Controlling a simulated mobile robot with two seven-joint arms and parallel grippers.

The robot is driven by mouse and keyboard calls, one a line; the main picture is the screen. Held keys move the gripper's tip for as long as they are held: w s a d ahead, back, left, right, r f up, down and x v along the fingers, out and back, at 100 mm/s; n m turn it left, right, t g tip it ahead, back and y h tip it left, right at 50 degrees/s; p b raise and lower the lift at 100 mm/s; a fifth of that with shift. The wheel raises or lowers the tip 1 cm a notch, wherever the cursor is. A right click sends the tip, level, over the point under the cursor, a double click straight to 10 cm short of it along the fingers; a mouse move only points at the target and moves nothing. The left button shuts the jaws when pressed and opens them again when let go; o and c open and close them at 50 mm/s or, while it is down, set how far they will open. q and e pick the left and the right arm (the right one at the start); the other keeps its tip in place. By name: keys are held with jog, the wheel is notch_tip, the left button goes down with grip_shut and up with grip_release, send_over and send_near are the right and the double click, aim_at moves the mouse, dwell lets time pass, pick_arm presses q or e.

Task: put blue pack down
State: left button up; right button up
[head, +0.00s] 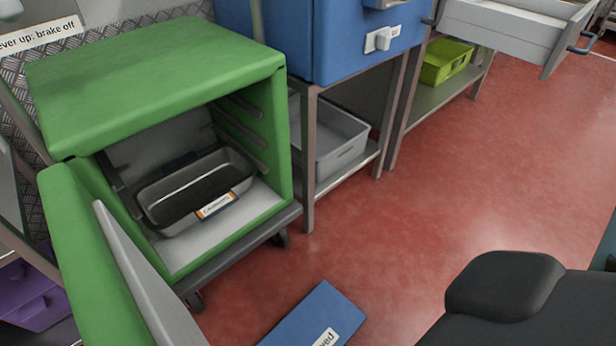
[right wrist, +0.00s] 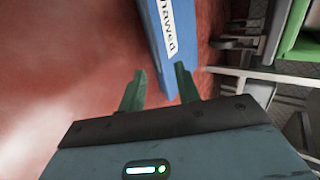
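The blue pack (head: 312,318) is a flat blue slab with a white label at the bottom edge of the head view, partly cut off. It also shows in the right wrist view (right wrist: 165,40), its label reading "thawed". I cannot tell what supports it. My right gripper (right wrist: 157,88) is open, its two green fingers spread. The pack's near end lies by the right-hand finger, partly hidden behind it; I cannot tell whether they touch. My left gripper is in neither view.
A green wheeled cabinet (head: 150,70) stands open at left, with a dark tray (head: 195,190) inside. A blue cabinet (head: 320,45) sits above a shelf with a grey bin (head: 335,150). A lime crate (head: 445,62) is behind. The red floor (head: 450,190) at right is clear.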

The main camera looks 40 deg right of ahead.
jog(key=shift+b+x, duration=0.75)
jog(key=shift+x, duration=0.6)
jog(key=b+x, duration=0.2)
jog(key=x, duration=0.1)
jog(key=shift+s+f, duration=0.25)
jog(key=shift+f, duration=0.05)
jog(key=shift+w+a+f+b, duration=0.1)
jog(key=shift+w+f+b, duration=0.2)
jog(key=shift+w+b, duration=0.25)
grip_shut()
jog(key=shift+s, duration=0.1)
jog(key=shift+w+r, duration=0.15)
jog(key=shift+w, duration=0.05)
